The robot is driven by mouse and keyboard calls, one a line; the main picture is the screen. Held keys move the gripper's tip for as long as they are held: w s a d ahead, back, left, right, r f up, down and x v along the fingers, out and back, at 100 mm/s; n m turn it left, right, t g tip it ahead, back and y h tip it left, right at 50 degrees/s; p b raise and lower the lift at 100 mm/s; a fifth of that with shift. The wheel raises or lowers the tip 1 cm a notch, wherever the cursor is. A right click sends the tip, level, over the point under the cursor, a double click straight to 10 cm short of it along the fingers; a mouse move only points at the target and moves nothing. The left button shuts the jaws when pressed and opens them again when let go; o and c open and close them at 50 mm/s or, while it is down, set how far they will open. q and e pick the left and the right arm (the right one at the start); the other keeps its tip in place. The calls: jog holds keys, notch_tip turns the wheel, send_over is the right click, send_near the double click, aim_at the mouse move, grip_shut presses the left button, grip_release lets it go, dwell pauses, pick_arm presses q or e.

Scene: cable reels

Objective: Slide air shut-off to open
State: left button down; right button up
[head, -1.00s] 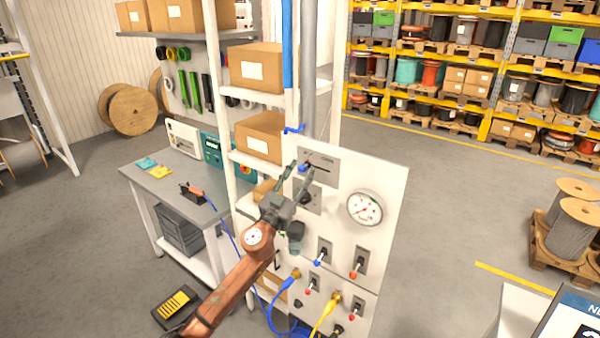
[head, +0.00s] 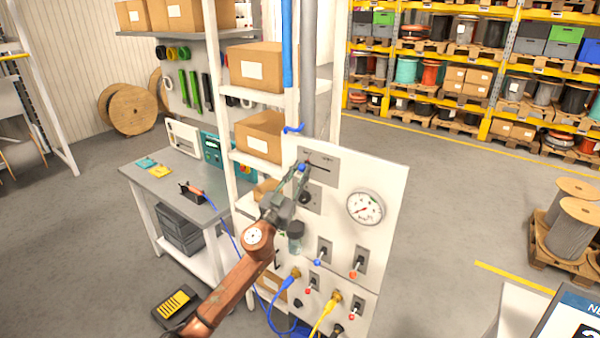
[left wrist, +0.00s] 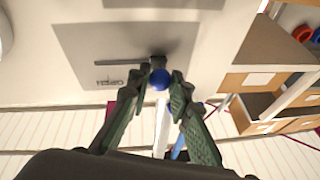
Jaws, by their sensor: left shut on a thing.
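The air shut-off is a grey plate (head: 322,164) with a dark horizontal slot, at the top left of the white panel. Its blue ball knob (head: 302,168) sits at the left end of the slot in the head view. In the left wrist view the plate (left wrist: 90,50) appears upside down, with the OPEN lettering at the far end from the blue knob (left wrist: 160,80). My left gripper (head: 300,172) is shut on the knob, one finger on each side of it in the left wrist view (left wrist: 157,84). My right gripper is out of view.
Below on the white panel (head: 385,178) are a round gauge (head: 365,208), several toggle levers, and plugged blue (head: 290,282) and yellow (head: 334,298) cables. A shelf upright (head: 238,130) and cardboard boxes (head: 259,136) stand to the left. Open floor lies right of the panel.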

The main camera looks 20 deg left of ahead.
pick_arm(q)
jog(key=d, duration=0.2)
jog(key=s+d+p, duration=0.1)
jog(key=d, duration=0.1)
jog(key=s+d, duration=0.1)
jog(key=d, duration=0.2)
jog(key=shift+s+p, duration=0.25)
jog(key=shift+p, duration=0.1)
jog(key=shift+a+f, duration=0.1)
jog(key=shift+f, duration=0.05)
jog(key=c, duration=1.7)
grip_release()
jog(key=shift+d, duration=0.2)
jog(key=shift+c, duration=0.2)
jog(key=shift+a, duration=0.1)
jog(key=shift+s, duration=0.15)
jog(key=v, duration=1.1)
jog(key=shift+s, duration=0.3)
